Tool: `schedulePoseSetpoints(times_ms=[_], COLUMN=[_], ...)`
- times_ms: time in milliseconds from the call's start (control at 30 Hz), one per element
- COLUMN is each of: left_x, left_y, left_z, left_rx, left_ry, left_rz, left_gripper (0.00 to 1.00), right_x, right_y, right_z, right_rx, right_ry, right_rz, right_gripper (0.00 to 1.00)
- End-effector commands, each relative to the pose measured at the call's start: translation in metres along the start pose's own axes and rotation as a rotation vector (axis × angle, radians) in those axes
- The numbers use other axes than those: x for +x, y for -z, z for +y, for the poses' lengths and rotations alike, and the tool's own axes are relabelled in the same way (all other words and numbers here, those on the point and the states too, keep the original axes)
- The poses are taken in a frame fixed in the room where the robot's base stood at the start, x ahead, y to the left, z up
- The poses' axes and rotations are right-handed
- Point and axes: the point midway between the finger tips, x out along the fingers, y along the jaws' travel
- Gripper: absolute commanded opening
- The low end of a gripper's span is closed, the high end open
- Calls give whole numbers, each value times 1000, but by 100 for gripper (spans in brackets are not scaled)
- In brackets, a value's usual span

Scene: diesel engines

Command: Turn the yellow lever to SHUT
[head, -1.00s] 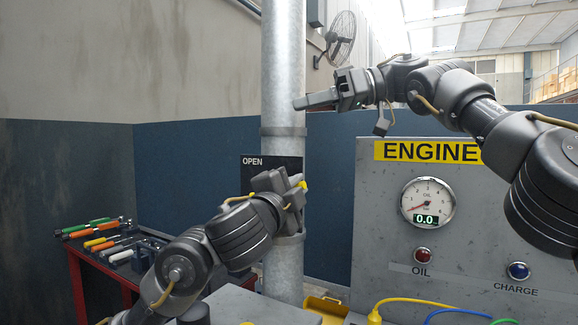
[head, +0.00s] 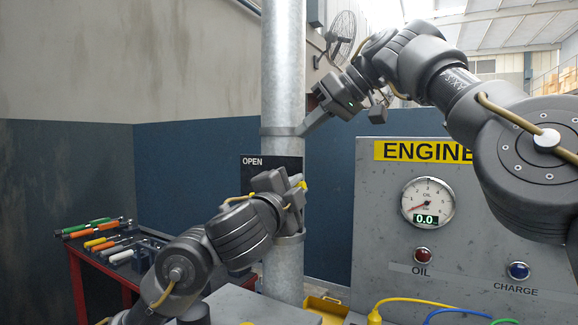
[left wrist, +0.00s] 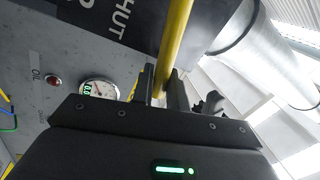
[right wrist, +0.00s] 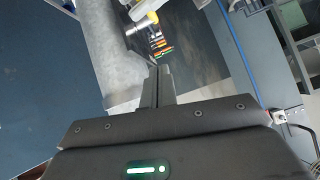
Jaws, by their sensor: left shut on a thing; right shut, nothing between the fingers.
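The yellow lever (left wrist: 178,28) runs between the fingers of my left gripper (left wrist: 163,88) in the left wrist view. In the head view only a small yellow bit (head: 303,185) of it shows beside my left gripper (head: 293,190), which is shut on it in front of the pipe. A dark plate behind reads OPEN (head: 252,162) at its upper left; the SHUT lettering (left wrist: 126,18) shows in the left wrist view. My right gripper (head: 304,131) is shut and empty, its fingers slanting down-left by the pipe, above the plate. It also shows in the right wrist view (right wrist: 157,72).
A grey vertical pipe (head: 283,75) stands behind both grippers. A red tool cart (head: 78,270) with several tools stands at the left.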

Motion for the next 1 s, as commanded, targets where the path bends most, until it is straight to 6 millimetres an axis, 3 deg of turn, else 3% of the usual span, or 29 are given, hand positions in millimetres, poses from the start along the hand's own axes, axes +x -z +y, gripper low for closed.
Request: schedulePoseSetpoints(times_ms=[300, 1000], left_x=[0, 0], left_y=[3, 3], left_z=[0, 0], left_rx=[3, 3], left_ry=[0, 1], left_rz=[7, 7], left_gripper=[0, 0], right_x=[73, 77], right_y=[-1, -38], right_z=[0, 1], right_rx=[1, 3], right_ry=[3, 3], right_rz=[-1, 0], right_gripper=[0, 0])
